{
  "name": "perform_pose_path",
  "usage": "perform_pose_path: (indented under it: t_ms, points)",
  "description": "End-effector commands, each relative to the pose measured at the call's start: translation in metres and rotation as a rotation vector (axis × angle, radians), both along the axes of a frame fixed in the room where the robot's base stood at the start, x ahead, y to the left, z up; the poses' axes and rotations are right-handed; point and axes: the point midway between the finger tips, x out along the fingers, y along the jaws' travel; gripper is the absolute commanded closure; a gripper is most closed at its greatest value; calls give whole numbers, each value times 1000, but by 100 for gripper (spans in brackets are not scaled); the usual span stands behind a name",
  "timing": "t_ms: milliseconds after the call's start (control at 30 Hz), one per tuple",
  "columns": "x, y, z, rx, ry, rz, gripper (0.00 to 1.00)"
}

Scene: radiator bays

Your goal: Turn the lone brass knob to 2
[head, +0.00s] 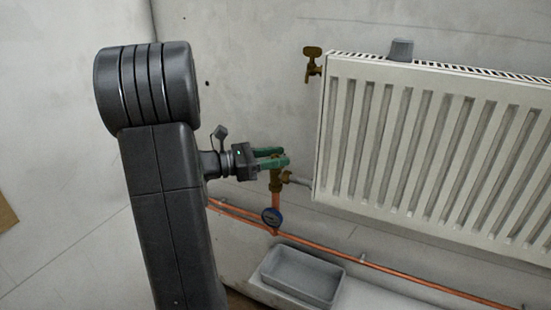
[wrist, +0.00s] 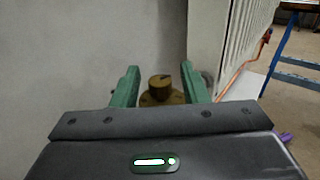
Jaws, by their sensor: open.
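The brass knob (wrist: 159,84) is a short round cap with a dark mark on its top, above a wider brass base (wrist: 160,99). No numbers are legible. In the head view, the brass valve body (head: 276,185) stands on a copper pipe at the radiator's lower left, and the fingers hide most of the knob there. My gripper (head: 284,157) reaches in from the left at the valve's top. In the wrist view my gripper (wrist: 160,68) is open, with one green finger on each side of the knob and visible gaps between.
A white radiator (head: 430,150) is close on the right. A winged brass fitting (head: 313,62) is at its upper left, and a grey cap (head: 401,50) on top.

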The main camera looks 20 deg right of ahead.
Motion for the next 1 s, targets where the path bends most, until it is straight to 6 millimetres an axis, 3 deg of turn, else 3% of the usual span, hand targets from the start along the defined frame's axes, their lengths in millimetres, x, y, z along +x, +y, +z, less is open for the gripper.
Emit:
perform_pose_path:
  t_ms: [267,500,733,1000]
  points:
    - [0,-1,0,0,0,0,60]
    - [0,-1,0,0,-1,0,100]
    - [-1,-2,2,-2,-2,47,100]
    - [-2,-3,1,-2,-4,261,100]
